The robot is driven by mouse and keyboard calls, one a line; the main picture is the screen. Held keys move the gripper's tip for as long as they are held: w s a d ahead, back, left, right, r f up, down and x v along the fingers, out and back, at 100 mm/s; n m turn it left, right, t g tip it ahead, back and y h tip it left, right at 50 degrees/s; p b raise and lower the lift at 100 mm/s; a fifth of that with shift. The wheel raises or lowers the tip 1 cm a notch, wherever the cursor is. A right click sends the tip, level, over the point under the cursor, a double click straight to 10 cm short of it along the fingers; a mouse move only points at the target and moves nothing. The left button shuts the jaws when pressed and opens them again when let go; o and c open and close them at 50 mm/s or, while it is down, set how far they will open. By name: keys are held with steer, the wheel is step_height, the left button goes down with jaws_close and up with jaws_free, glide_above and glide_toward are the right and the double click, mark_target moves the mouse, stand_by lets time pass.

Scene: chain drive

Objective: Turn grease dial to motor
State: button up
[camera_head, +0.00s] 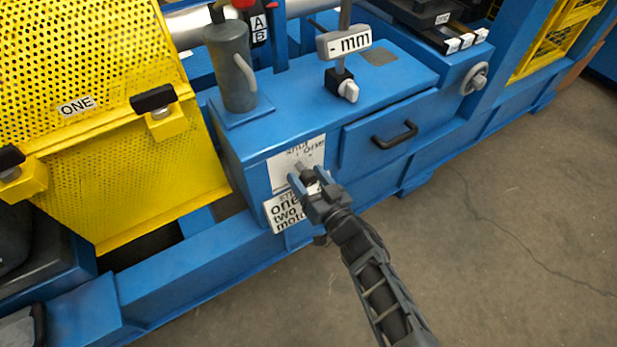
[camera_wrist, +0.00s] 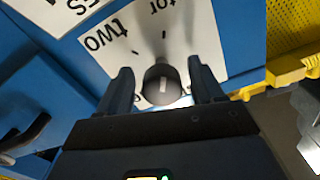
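The grease dial (camera_head: 304,171) is a dark round knob on a white label plate (camera_head: 284,168) on the front of the blue cabinet. In the wrist view the knob (camera_wrist: 162,86) has a pale mark on its face, and the plate (camera_wrist: 105,62) behind it shows "two", part of another word ending in "or", and black ticks. My gripper (camera_head: 307,181) is at the dial. In the wrist view its two fingers (camera_wrist: 161,76) stand apart on either side of the knob, with a visible gap on each side. Part of the plate is hidden by my gripper.
A white sign (camera_head: 285,213) reading "one, two, motor" sits below the plate, partly covered by my gripper. A drawer handle (camera_head: 395,135) juts out to the right. A yellow perforated guard (camera_head: 90,110) stands at left. The floor (camera_head: 510,200) at right is clear.

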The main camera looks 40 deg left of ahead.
mark_target(312, 182)
steer(key=shift+r, duration=0.1)
steer(key=shift+s+d+p, duration=0.1)
steer(key=shift+d+p, duration=0.2)
steer(key=shift+d, duration=0.05)
steer(key=p+v, duration=0.3)
steer(key=v, duration=0.2)
steer(key=shift+s+d+r, duration=0.1)
steer(key=shift+s+d, duration=0.05)
steer(key=shift+d, duration=0.2)
steer(key=shift+s+d, duration=0.3)
steer(key=shift+d, duration=0.3)
steer(key=shift+s, duration=0.1)
